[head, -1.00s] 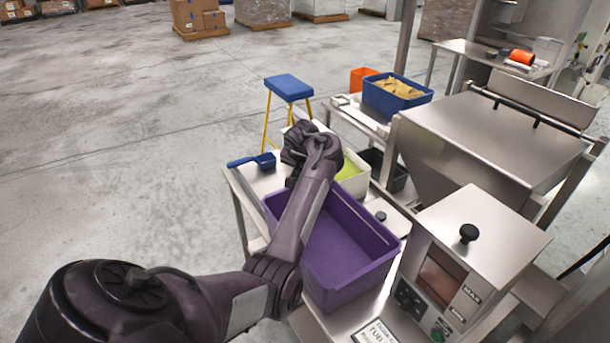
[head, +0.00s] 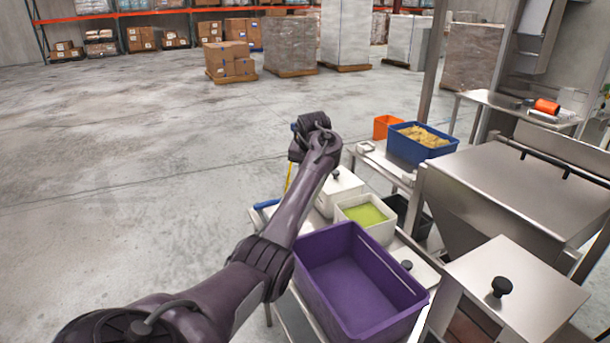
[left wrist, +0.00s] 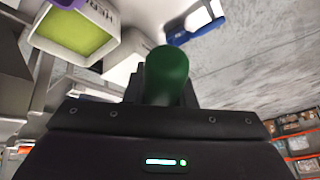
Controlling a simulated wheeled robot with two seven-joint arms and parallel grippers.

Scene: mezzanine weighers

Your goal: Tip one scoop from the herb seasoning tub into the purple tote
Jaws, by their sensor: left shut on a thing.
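The purple tote (head: 350,270) stands open and empty on the bench. The herb seasoning tub (head: 388,231) is white, with yellow-green seasoning (head: 366,214) inside, just behind the tote. It also shows at upper left in the left wrist view (left wrist: 107,14), with part of its label readable. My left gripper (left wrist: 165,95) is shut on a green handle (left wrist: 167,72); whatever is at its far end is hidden. In the head view my wrist (head: 315,138) is beyond the tub and to its left, and hides the fingers. My right gripper is not in view.
A white lidded bin (head: 341,188) stands behind the tub. A blue tub (head: 418,145) and an orange container (head: 386,127) stand further back. A steel hopper (head: 515,185) is at right. Open floor lies left.

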